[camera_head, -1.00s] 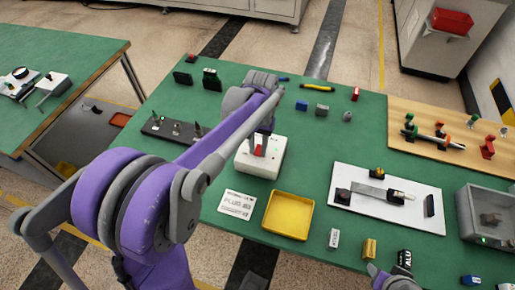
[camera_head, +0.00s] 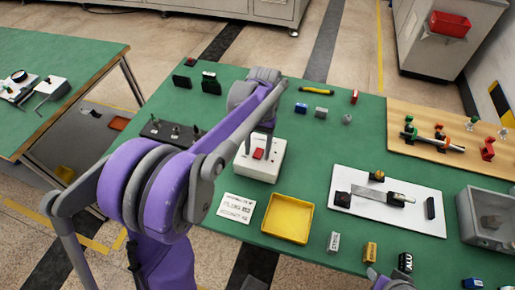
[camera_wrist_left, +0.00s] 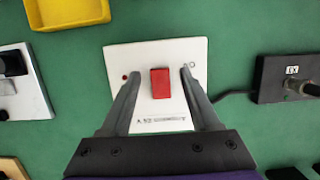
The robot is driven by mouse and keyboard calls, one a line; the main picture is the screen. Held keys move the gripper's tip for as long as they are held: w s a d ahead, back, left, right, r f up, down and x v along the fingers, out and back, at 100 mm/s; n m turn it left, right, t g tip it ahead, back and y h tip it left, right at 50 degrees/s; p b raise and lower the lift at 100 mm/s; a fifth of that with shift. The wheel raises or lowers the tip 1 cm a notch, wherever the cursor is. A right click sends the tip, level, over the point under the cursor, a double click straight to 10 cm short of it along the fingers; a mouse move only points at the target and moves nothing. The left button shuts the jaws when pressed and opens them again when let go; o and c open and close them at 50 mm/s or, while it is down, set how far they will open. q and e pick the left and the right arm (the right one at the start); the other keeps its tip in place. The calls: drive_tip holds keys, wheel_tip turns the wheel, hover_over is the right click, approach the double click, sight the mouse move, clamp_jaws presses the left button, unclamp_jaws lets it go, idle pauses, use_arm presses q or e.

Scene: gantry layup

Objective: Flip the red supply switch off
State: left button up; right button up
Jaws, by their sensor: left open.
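The supply switch is a white box (camera_head: 270,170) with a red rocker (camera_head: 258,154) on top, standing on the green table. In the left wrist view the red rocker (camera_wrist_left: 160,83) sits mid-plate, with a small red dot to its left and a round mark to its right. My left gripper (camera_wrist_left: 158,73) is open, its fingers apart on either side of the rocker in that view, with nothing between them. In the head view a finger (camera_head: 248,143) shows just left of the rocker. My right gripper (camera_head: 380,279) is only partly in view at the bottom edge.
A yellow tray (camera_head: 288,218) and a printed white card (camera_head: 237,207) lie in front of the switch. A dark strip with pegs (camera_head: 172,132) is to its left. A white board (camera_head: 390,200) and a grey box (camera_head: 490,215) stand to the right.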

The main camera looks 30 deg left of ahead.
sight(260, 148)
use_arm(q)
drive_tip(key=v, duration=1)
drive_tip(key=shift+r+p, duration=0.4)
drive_tip(key=s+d+f+m+t+p, duration=0.1)
drive_tip(key=s+d+f+t, duration=0.2)
drive_tip(key=s, duration=0.5)
drive_tip(key=s+d+f+m+t+p, duration=0.1)
drive_tip(key=s+d+f+t, duration=0.3)
drive_tip(key=s, duration=0.5)
drive_tip(key=shift+s+d+f+m+t+y+p, duration=0.15)
drive_tip(key=shift+s+d+m+t+y+p, duration=0.15)
drive_tip(key=shift+d+t+p, duration=0.35)
